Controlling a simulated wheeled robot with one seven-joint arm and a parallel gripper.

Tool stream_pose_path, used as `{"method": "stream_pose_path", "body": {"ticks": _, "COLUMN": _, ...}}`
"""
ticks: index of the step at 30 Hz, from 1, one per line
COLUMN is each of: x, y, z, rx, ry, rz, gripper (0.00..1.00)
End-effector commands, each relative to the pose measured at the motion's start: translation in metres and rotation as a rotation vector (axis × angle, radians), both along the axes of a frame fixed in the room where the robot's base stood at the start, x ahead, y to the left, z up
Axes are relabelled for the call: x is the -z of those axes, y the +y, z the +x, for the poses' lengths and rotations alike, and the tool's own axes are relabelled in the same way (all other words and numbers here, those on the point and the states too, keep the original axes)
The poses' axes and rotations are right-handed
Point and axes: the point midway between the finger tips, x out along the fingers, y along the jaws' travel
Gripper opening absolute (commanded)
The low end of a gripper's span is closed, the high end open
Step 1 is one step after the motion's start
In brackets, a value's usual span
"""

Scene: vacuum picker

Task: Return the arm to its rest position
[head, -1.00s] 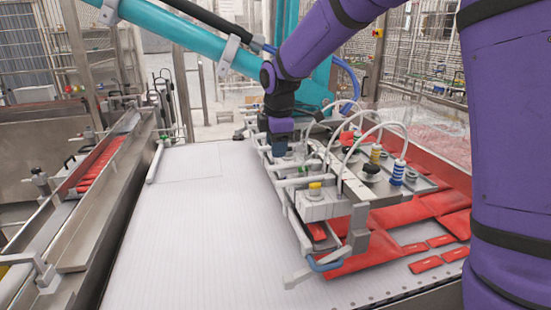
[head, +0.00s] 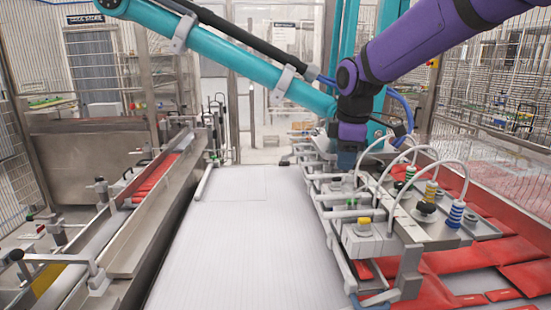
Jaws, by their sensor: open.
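My purple arm (head: 425,45) reaches in from the upper right, with its lower end pointing down. My gripper (head: 347,163) is the dark blue-grey end below the purple wrist. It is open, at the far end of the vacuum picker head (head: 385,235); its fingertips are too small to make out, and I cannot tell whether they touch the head. The head is a grey frame with white hoses, a yellow knob and suction fittings.
Red packets (head: 510,250) lie under and right of the picker head. A teal beam (head: 220,55) crosses above the belt. A side channel (head: 120,240) with red packets runs along the left. Mesh fencing (head: 495,90) stands at the right. The belt's left and middle are bare.

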Motion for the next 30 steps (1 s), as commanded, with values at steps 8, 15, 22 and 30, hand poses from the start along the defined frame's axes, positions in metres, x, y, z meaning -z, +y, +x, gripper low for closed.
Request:
{"method": "stream_pose_path", "body": {"ticks": 8, "x": -0.037, "y": -0.044, "z": -0.087, "rx": 0.381, "ry": -0.065, "rz": 0.113, "gripper": 0.44}}
{"method": "stream_pose_path", "body": {"ticks": 15, "x": -0.047, "y": -0.072, "z": -0.162, "rx": 0.702, "ry": -0.114, "rz": 0.222, "gripper": 0.44}}
{"method": "stream_pose_path", "body": {"ticks": 22, "x": -0.040, "y": -0.090, "z": -0.231, "rx": 1.001, "ry": -0.156, "rz": 0.336, "gripper": 0.44}}
{"method": "stream_pose_path", "body": {"ticks": 30, "x": -0.024, "y": -0.099, "z": -0.281, "rx": 1.241, "ry": -0.186, "rz": 0.437, "gripper": 0.44}}
